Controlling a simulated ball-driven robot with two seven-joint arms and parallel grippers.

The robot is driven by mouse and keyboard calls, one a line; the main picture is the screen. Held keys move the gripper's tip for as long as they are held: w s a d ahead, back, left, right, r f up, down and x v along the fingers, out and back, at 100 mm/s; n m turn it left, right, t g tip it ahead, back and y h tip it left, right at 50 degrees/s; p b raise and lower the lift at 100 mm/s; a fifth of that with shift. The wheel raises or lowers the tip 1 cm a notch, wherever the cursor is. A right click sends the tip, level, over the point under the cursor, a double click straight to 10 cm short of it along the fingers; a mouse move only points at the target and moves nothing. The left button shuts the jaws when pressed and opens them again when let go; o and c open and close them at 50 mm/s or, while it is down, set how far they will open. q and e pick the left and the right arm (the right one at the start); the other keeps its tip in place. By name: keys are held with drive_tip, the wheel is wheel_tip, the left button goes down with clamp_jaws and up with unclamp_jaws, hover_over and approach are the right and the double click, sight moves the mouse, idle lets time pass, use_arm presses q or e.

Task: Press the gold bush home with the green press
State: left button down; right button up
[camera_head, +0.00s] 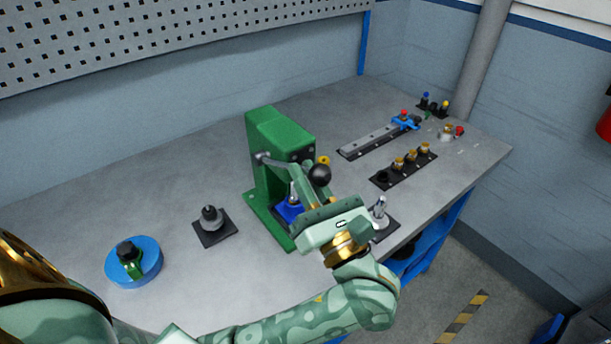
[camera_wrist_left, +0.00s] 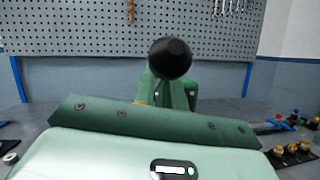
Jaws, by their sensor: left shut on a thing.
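The green press (camera_head: 275,135) stands mid-bench; it also shows in the left wrist view (camera_wrist_left: 190,90), behind the knob. Its lever (camera_head: 282,160) ends in a black ball knob (camera_head: 319,175), seen close in the left wrist view (camera_wrist_left: 170,58). My left gripper (camera_head: 318,203) is at the lever's knob end and shut on the lever; its fingertips are mostly hidden. A blue fixture (camera_head: 288,213) with a silver upright part (camera_head: 294,192) sits under the press, partly covered by my gripper. I cannot make out a gold bush there. My right gripper is not in view.
Gold bushes (camera_head: 412,156) stand in a black rack to the right, near a long grey rail (camera_head: 370,140). A silver part (camera_head: 379,210) stands on a dark plate beside my left gripper. A dark-based post (camera_head: 212,220) and blue disc (camera_head: 149,262) lie left, with bare bench between.

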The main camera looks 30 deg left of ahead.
use_arm(q)
drive_tip(key=shift+d+f, duration=0.1)
drive_tip(key=shift+f, duration=0.25)
idle(0.4)
